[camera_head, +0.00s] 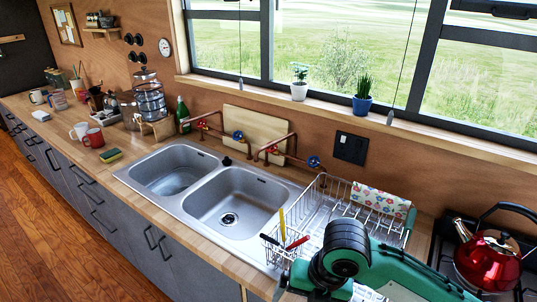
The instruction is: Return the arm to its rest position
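One of my arms (388,266), green and black, comes in from the lower right. Its black rounded joint (345,245) shows over the front right part of the dish rack (322,213). A darker part of the arm runs down from that joint to the bottom edge of the picture. No fingertips can be made out on it. My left arm and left gripper do not show.
A red kettle (487,262) stands on the stove at right, near my arm. The rack holds cutlery and a flowered cloth (380,202). A double sink (240,203), copper taps and a wooden board (255,133) lie beyond. Mugs stand farther left. The wooden floor (50,235) is clear.

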